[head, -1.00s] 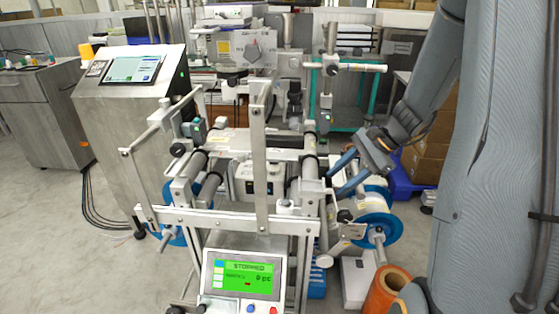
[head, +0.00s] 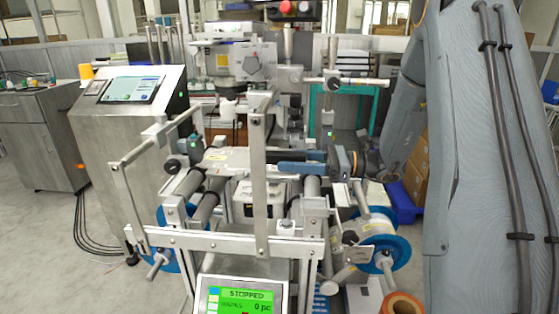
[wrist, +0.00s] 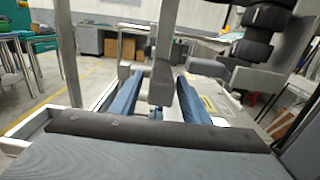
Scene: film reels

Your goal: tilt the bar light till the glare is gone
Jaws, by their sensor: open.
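A pale horizontal bar (head: 345,82) with a dark knob sits on an upright post at the upper right of the machine. It may be the bar light; I cannot tell for sure, and no glare is clear. My gripper (head: 284,162) reaches in from the right, over the rollers and below that bar, its blue fingers pointing left. In the wrist view the fingers of my gripper (wrist: 160,80) are apart, with a grey upright part (wrist: 161,82) seen between them. I cannot tell how far beyond the tips it is. Nothing is held.
An upright metal bar (head: 259,185) of the frame stands close to my fingertips. A camera head (head: 245,62) hangs above the rollers. Blue reels (head: 378,237) flank the machine. The front display (head: 240,298) reads STOPPED. A console (head: 130,90) stands at the left.

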